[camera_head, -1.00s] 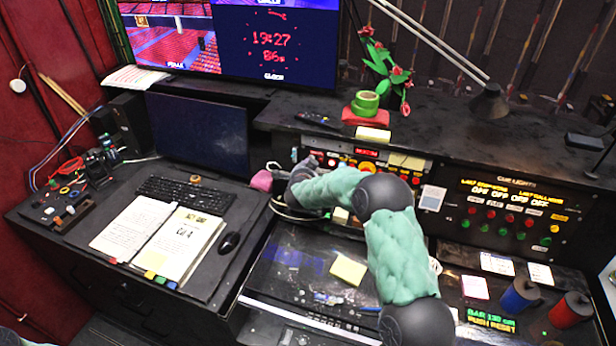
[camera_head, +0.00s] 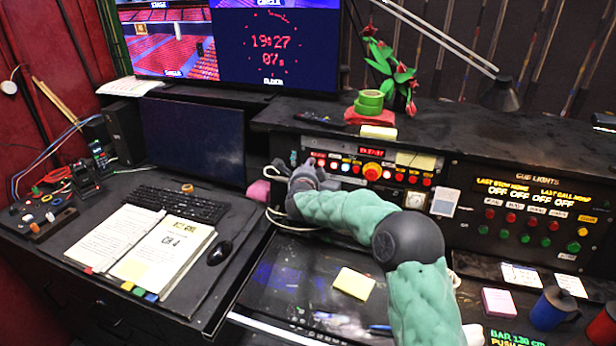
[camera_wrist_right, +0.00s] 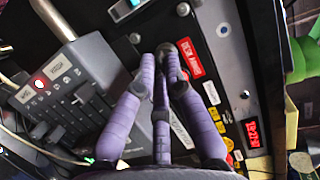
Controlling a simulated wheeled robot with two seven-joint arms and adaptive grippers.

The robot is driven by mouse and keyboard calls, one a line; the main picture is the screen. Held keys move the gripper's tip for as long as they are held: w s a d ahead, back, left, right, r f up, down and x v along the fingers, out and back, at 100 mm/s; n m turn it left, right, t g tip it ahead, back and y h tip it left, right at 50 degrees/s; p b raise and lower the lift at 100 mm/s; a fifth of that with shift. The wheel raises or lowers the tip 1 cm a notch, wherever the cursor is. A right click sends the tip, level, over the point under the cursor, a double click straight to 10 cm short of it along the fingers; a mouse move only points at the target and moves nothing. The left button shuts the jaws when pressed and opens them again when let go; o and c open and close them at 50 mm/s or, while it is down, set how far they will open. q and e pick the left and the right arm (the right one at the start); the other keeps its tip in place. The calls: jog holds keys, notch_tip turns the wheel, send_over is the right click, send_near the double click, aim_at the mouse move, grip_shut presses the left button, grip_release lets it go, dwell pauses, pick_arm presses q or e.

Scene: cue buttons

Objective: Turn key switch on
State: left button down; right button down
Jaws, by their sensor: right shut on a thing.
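My right gripper (camera_head: 297,163) is at the left end of the raised button panel (camera_head: 345,164), its purple-grey fingers pointing at the panel face. In the right wrist view the fingers of the right gripper (camera_wrist_right: 165,58) come together against the dark panel, beside a red label (camera_wrist_right: 190,58). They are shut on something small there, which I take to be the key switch. The fingers cover it, so its shape and how far it is turned cannot be seen. My left gripper is in neither current view.
A grey box with sliders (camera_wrist_right: 72,88) stands close left of the fingers in the wrist view. Pink object (camera_head: 259,191) and white cables lie by the gripper. The cue lights panel (camera_head: 530,210) is to the right. A yellow note (camera_head: 353,283) lies on the desk.

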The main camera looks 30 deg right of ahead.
jog(key=shift+f+b, duration=0.1)
jog(key=shift+b, duration=0.2)
jog(key=shift+m, duration=0.3)
jog(key=c, duration=1.3)
grip_release()
jog(key=shift+d, duration=0.1)
jog(key=v, duration=1.2)
jog(key=shift+f, duration=0.15)
